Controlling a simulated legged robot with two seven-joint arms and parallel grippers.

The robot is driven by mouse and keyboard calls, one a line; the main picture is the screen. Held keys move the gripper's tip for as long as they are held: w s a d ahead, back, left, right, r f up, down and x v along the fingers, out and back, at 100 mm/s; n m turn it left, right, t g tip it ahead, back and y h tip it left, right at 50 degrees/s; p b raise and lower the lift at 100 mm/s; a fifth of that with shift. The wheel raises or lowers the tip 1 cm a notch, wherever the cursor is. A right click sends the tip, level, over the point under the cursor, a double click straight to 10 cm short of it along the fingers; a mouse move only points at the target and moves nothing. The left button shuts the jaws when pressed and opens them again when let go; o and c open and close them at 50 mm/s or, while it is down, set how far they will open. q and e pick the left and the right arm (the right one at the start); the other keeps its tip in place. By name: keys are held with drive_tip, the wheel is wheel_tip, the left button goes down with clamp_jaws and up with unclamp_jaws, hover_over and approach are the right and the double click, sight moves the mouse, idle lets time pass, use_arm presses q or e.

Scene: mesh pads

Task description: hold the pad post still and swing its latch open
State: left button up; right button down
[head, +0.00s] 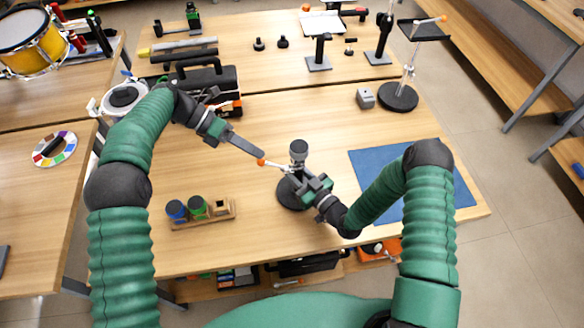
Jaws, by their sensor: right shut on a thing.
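The pad post (299,159) stands upright on a round black base (289,194) near the front middle of the table, with a dark grey pad (298,146) on top. Its latch (273,165) is a thin pale lever that sticks out to the left and ends in an orange tip (261,162). My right gripper (300,178) is shut on the post below the pad and hides part of it. My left gripper (257,152) is just above and left of the orange tip. I cannot tell whether it touches the tip or whether its jaws are apart.
A blue mat (385,165) lies to the right. A wooden rack (203,217) with small jars stands front left. A black toolbox (208,90) is at the back left. A stand with a round black base (398,97) is back right. Table around the post is mostly clear.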

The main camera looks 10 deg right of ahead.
use_arm(q)
drive_tip(key=d+m+y, duration=0.1)
drive_tip(key=d+r+m+y, duration=0.1)
drive_tip(key=m, duration=0.1)
drive_tip(key=s+d+r+m+t+y, duration=0.1)
drive_tip(key=m, duration=0.1)
drive_tip(key=shift+d+r+y, duration=0.15)
drive_tip(key=shift+d+y, duration=0.15)
drive_tip(key=shift+y, duration=0.1)
drive_tip(key=m+y, duration=0.1)
drive_tip(key=m+t, duration=0.1)
drive_tip(key=m+y, duration=0.1)
drive_tip(key=m, duration=0.1)
drive_tip(key=shift+s+d+y, duration=0.25)
drive_tip(key=shift+s+y, duration=0.05)
drive_tip(key=m+y, duration=0.1)
drive_tip(key=f+m+t+y, duration=0.1)
drive_tip(key=shift+a+m, duration=0.15)
drive_tip(key=shift+m, duration=0.15)
drive_tip(key=shift+w+a+m+t+y, duration=0.1)
drive_tip(key=shift+a+m+t+y, duration=0.15)
drive_tip(key=shift+m+t+y, duration=0.35)
drive_tip(key=shift+w+a+f+m, duration=0.1)
drive_tip(key=shift+a+f+m, duration=0.15)
drive_tip(key=shift+m, duration=0.15)
drive_tip(key=shift+w+a+f, duration=0.1)
drive_tip(key=shift+a+f, duration=0.05)
drive_tip(key=shift+f, duration=1.85)
drive_tip(key=shift+c, duration=0.2)
